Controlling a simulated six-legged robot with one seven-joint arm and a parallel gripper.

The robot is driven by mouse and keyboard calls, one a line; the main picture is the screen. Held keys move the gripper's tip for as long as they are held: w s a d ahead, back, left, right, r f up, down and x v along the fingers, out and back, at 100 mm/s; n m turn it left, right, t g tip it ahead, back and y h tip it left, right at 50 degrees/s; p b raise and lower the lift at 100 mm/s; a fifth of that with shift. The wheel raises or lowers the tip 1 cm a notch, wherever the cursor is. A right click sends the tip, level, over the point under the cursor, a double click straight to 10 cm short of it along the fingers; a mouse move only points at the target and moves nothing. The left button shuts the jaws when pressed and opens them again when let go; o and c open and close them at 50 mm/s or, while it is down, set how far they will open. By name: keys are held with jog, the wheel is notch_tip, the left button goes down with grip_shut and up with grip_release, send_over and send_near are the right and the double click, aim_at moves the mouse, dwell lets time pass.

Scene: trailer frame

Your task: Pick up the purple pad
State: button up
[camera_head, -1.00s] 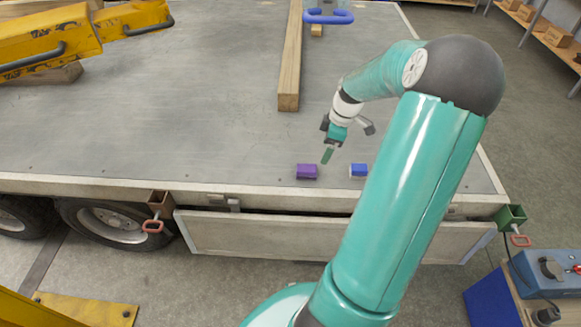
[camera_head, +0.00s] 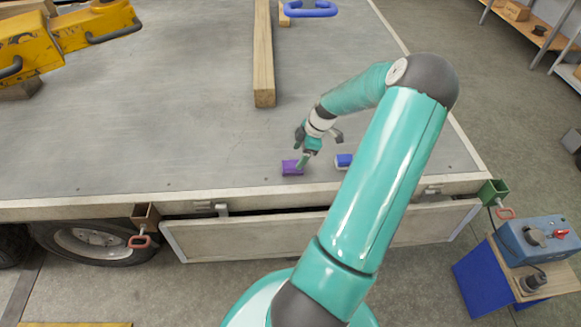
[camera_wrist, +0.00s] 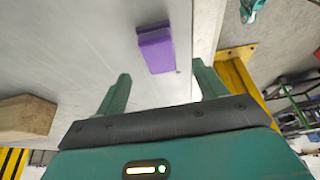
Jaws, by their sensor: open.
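The purple pad (camera_head: 291,168) lies on the grey trailer deck near its front edge. In the wrist view the purple pad (camera_wrist: 155,48) is ahead of my gripper, between the lines of the two fingers and a little beyond their tips. My gripper (camera_head: 303,160) is right beside the pad in the head view, over its right end. In the wrist view my gripper (camera_wrist: 162,78) is open, with its two green fingers wide apart and nothing between them. I cannot tell from these frames whether a finger touches the pad.
A blue and white block (camera_head: 343,161) lies on the deck to the right of the pad. A wooden beam (camera_head: 264,60) lies farther back. Yellow machinery (camera_head: 60,35) stands at the back left. The deck left of the pad is clear.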

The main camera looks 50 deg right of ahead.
aim_at(293, 164)
jog(key=shift+w+a+f, duration=0.1)
jog(key=shift+a+f, duration=0.05)
jog(key=shift+f, duration=0.45)
jog(key=x, duration=0.5)
jog(key=shift+w, duration=0.15)
jog(key=c, duration=1.1)
notch_tip(293, 164, up, 18)
